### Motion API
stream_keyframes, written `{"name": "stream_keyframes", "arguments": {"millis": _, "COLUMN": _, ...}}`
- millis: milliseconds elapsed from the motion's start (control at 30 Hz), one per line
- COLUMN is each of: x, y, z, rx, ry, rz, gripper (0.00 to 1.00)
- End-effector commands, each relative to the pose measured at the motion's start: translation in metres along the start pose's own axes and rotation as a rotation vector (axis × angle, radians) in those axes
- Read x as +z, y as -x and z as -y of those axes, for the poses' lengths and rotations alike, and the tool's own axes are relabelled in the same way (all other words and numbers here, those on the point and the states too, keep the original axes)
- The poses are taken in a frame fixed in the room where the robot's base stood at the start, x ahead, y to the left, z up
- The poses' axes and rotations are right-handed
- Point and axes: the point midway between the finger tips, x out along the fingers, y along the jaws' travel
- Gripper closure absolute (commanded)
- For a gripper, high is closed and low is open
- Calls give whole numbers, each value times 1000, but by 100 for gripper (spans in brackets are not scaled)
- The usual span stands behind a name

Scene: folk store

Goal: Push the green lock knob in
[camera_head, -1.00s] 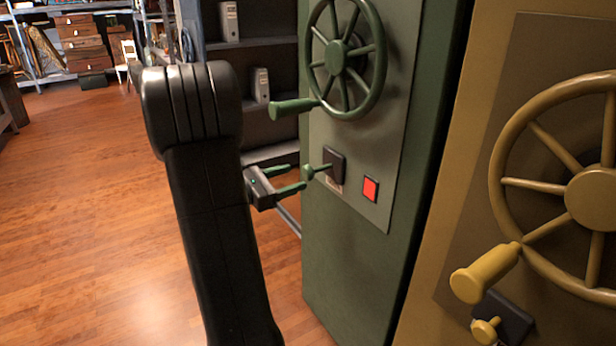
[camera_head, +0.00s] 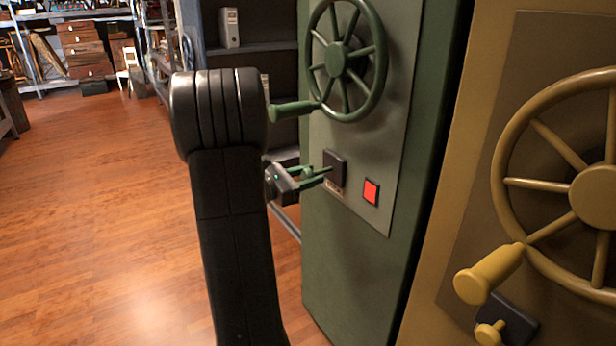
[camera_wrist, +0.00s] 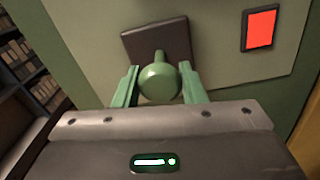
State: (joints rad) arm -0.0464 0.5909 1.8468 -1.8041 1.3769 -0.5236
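The green lock knob (camera_wrist: 159,80) is a round ball on a short stem, standing out from a dark square plate (camera_head: 334,169) on the green safe's front. My gripper (camera_head: 327,174) is at the knob, its two green fingers pointing toward the plate. In the wrist view, the fingers of my gripper (camera_wrist: 160,67) stand apart, one on each side of the knob. Only a narrow gap, if any, shows between ball and fingers; I cannot tell whether they touch. In the head view the fingers largely cover the knob.
A red square button (camera_head: 371,192) is right of the plate. A green handwheel (camera_head: 339,59) with a handle (camera_head: 291,111) is above my gripper. A yellow safe with its own handwheel (camera_head: 594,196) and knob (camera_head: 489,334) stands at right. Shelves (camera_head: 266,60) are behind; floor at left is clear.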

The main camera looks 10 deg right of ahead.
Motion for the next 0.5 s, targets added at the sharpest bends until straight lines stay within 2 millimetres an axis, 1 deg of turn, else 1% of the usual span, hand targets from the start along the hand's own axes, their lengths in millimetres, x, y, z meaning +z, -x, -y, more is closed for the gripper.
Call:
{"name": "stream_keyframes", "arguments": {"millis": 33, "x": 0, "y": 0, "z": 0, "rx": 0, "ry": 0, "rz": 0, "gripper": 90}}
{"name": "stream_keyframes", "arguments": {"millis": 100, "x": 0, "y": 0, "z": 0, "rx": 0, "ry": 0, "rz": 0, "gripper": 100}}
{"name": "stream_keyframes", "arguments": {"millis": 267, "x": 0, "y": -6, "z": 0, "rx": -2, "ry": 0, "rz": 1, "gripper": 100}}
{"name": "stream_keyframes", "arguments": {"millis": 500, "x": 1, "y": -33, "z": 0, "rx": -3, "ry": 0, "rz": 2, "gripper": 100}}
